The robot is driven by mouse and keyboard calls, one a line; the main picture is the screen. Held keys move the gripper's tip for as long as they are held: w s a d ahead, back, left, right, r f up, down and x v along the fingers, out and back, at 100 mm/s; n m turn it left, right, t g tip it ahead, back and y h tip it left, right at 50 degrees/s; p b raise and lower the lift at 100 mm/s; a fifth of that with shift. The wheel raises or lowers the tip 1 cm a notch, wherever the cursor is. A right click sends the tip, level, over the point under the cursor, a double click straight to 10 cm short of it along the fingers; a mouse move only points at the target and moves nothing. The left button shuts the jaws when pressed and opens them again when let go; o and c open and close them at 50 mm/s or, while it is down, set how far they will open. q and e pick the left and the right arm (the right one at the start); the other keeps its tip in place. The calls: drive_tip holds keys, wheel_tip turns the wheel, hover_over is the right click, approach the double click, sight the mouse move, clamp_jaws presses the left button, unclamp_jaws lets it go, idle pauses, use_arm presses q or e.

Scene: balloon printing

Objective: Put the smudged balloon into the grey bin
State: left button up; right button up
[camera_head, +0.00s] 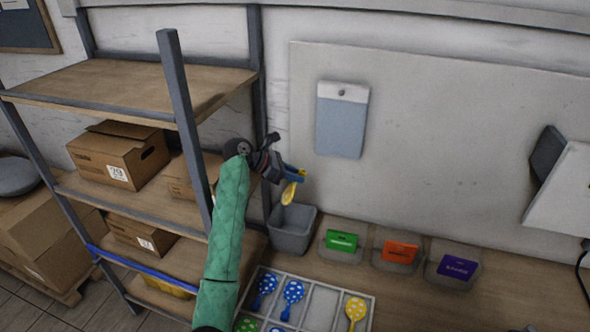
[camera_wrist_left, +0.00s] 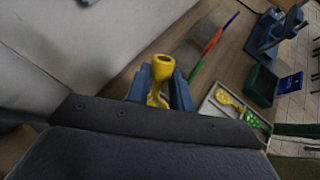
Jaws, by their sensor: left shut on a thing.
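My left gripper (camera_head: 293,175) reaches in from the left and is shut on a yellow balloon (camera_head: 289,193). The balloon hangs just above the grey bin (camera_head: 293,229), near the bin's back rim, apart from its floor as far as I can see. My right gripper is not in view.
A divided tray (camera_head: 325,297) with blue, green and yellow dotted balloons lies in front of the bin. Bins with green (camera_head: 342,241), orange (camera_head: 400,252) and purple (camera_head: 457,268) labels stand to its right. A metal shelf (camera_head: 183,110) with cardboard boxes stands left.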

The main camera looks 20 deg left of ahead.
sight(291, 188)
use_arm(q)
wheel_tip(291, 188, down, 10)
drive_tip(key=shift+f, duration=0.25)
idle(0.6)
drive_tip(key=o, duration=0.8)
drive_tip(key=shift+o, duration=0.2)
drive_tip(key=shift+r, duration=4)
